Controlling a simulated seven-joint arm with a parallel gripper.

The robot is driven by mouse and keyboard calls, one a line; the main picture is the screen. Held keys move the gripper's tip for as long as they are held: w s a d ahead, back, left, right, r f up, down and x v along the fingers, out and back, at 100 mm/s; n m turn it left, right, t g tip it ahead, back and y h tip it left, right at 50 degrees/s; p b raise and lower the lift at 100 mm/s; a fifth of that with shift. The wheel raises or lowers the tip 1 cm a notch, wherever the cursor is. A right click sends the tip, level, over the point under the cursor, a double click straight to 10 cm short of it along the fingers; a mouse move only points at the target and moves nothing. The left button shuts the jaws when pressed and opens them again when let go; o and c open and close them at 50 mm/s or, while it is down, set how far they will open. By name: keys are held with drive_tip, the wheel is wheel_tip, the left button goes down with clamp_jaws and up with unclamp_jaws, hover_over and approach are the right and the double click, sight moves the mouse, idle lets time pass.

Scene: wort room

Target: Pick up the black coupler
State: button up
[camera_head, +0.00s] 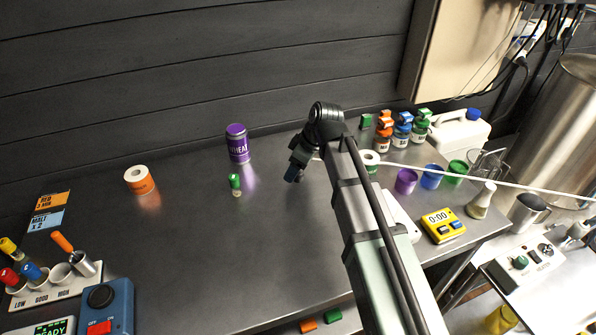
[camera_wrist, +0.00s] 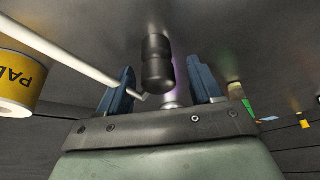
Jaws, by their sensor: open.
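The black coupler (camera_wrist: 157,62) is a short, dark, stepped cylinder in the wrist view. It shows between the two blue fingers of my gripper (camera_wrist: 160,90), with visible gaps to both sides. My gripper is open; I cannot tell how far the coupler is beyond the fingertips. In the head view, my gripper (camera_head: 294,168) points down over the metal table, right of the purple can. I cannot make out the coupler there; my arm and gripper may hide it.
A white rod (camera_wrist: 62,48) passes beside the left finger. A yellow roll (camera_wrist: 20,80) is at the wrist view's left. A purple can (camera_head: 238,144), green-capped vial (camera_head: 235,184) and orange roll (camera_head: 139,179) stand left of my gripper. The table's (camera_head: 200,245) middle front is clear.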

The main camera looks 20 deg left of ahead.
drive_tip(key=shift+a+f, duration=0.2)
drive_tip(key=shift+f, duration=0.3)
drive_tip(key=c, duration=1.1)
